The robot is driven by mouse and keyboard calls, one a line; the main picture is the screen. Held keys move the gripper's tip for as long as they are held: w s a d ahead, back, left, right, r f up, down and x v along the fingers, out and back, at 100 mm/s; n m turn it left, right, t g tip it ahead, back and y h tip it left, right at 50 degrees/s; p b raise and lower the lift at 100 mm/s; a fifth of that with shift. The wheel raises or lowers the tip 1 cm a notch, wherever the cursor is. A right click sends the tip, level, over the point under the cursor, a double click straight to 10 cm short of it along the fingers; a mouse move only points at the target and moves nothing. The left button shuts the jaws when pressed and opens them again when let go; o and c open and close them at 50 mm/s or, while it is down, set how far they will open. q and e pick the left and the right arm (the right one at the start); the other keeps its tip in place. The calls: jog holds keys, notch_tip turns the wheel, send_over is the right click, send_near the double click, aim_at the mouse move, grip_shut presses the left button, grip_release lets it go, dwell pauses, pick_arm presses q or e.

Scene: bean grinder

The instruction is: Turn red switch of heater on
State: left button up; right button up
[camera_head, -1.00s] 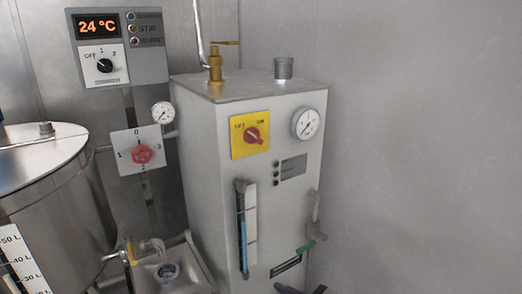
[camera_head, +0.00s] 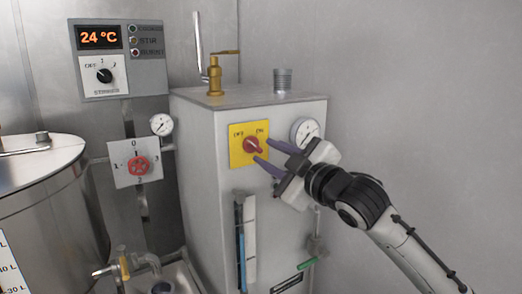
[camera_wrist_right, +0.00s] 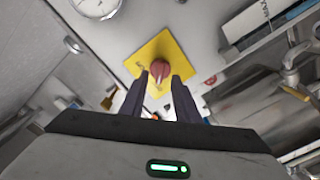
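The heater (camera_head: 200,125) is a grey cabinet in the middle of the head view. Its red switch (camera_head: 251,145) sits on a yellow plate (camera_head: 236,157) marked OFF and ON. The knob's tip appears to point to the upper left, towards OFF. My right gripper (camera_head: 262,150) is open in front of the plate, with its fingertips at either side of the knob; I cannot tell whether they touch it. In the right wrist view the red switch (camera_wrist_right: 160,69) shows just beyond and between the two finger tips. My left gripper is out of view.
A gauge (camera_head: 305,131) is right beside my right gripper on the heater front. A control box (camera_head: 120,60) reading 24 °C and a red valve knob (camera_head: 138,165) are to the left. A steel kettle (camera_head: 40,215) stands at far left. The right wall is bare.

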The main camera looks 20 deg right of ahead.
aim_at(257, 147)
jog(key=shift+w+a, duration=0.2)
jog(key=shift+w, duration=0.75)
jog(key=shift+w+a, duration=0.15)
jog(key=shift+w, duration=0.75)
grip_shut()
